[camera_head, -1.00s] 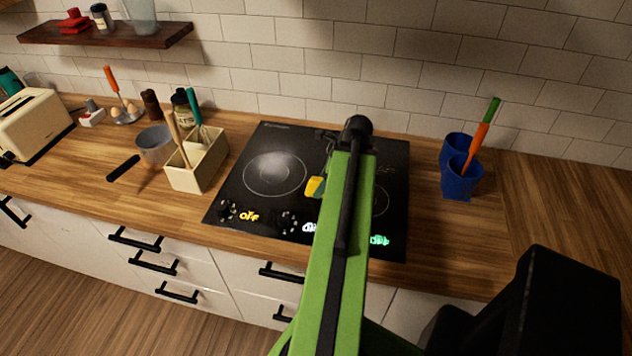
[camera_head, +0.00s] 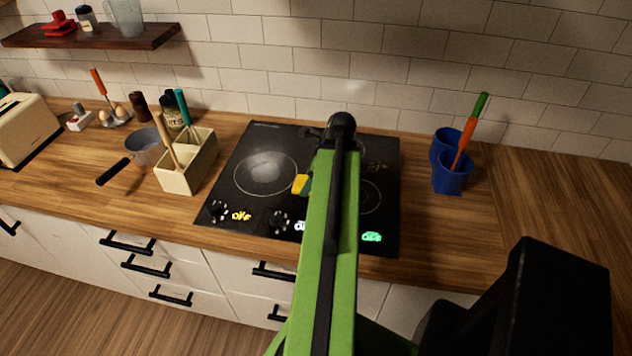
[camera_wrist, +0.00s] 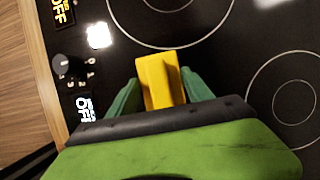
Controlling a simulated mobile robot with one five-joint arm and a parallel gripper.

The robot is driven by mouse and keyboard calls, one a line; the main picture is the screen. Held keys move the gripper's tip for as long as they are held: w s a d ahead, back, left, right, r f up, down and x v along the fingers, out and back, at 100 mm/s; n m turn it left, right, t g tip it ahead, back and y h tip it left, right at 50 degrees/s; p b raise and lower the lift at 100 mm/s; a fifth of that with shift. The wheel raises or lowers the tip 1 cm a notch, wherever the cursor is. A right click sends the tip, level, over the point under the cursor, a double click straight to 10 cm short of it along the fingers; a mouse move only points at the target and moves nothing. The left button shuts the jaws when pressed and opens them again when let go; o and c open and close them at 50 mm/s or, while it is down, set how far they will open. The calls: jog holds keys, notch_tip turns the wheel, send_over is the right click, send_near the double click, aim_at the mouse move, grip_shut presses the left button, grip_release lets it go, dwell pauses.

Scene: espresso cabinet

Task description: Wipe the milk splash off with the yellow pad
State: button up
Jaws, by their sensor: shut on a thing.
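The yellow pad (camera_head: 301,184) shows just left of my green arm, over the middle of the black hob (camera_head: 232,190). In the wrist view the pad (camera_wrist: 160,82) sits between the green fingers of my gripper (camera_wrist: 163,86), which is shut on it. Whether the pad touches the glass is unclear. A whitish, hazy patch (camera_head: 265,166), which looks like the milk splash, lies inside the left burner ring, left of the pad. My arm hides part of the hob.
A cream utensil box (camera_head: 176,180) and a grey pan (camera_head: 146,146) stand left of the hob. Blue cups (camera_head: 452,180) stand to its right. Control knobs (camera_head: 279,220) line its front edge. A bright white spot (camera_wrist: 99,36) near the controls may be glare.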

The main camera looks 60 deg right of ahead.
aim_at(290, 185)
jog(key=shift+w+a, duration=0.25)
jog(key=shift+w, duration=0.5)
jog(key=shift+w+a, duration=0.2)
jog(key=shift+w, duration=0.55)
jog(key=shift+w+a, duration=0.25)
jog(key=shift+w, duration=0.5)
notch_tip(290, 185, up, 6)
jog(key=p, duration=0.6)
jog(key=shift+r, duration=0.1)
notch_tip(290, 185, up, 3)
jog(key=p, duration=0.3)
